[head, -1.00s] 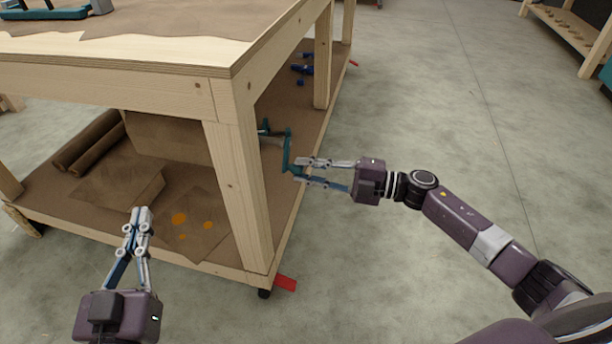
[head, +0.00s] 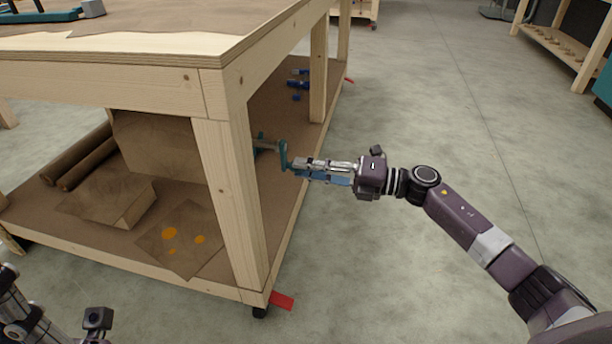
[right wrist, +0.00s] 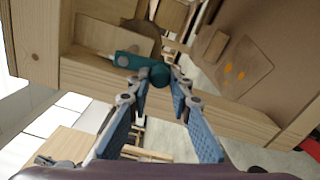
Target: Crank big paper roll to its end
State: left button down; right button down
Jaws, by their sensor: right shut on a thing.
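The teal crank (head: 284,156) sticks out at the side of the workbench, just right of its front leg. It also shows in the right wrist view (right wrist: 128,64), with its round knob between the fingers. My right gripper (head: 300,168) is shut on the crank's handle end. In the right wrist view its blue-padded fingers (right wrist: 160,82) flank the knob. The big paper roll (head: 155,140) appears as a broad brown surface under the bench top, partly hidden by the front leg. Part of my left gripper (head: 30,320) shows at the lower left edge; its fingertips are unclear.
The wooden front leg (head: 228,190) stands between the roll and the crank. The lower shelf (head: 95,230) holds thin brown rolls (head: 85,160), a box (head: 115,200), an orange-spotted sheet (head: 185,240) and blue items (head: 298,85).

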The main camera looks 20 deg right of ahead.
jog(key=shift+w+d+n, duration=0.15)
jog(key=shift+w+n, duration=0.05)
jog(key=shift+n, duration=0.2)
dwell(0.3)
jog(key=c, duration=1.7)
grip_release()
jog(key=shift+c, duration=0.2)
jog(key=v, duration=1.2)
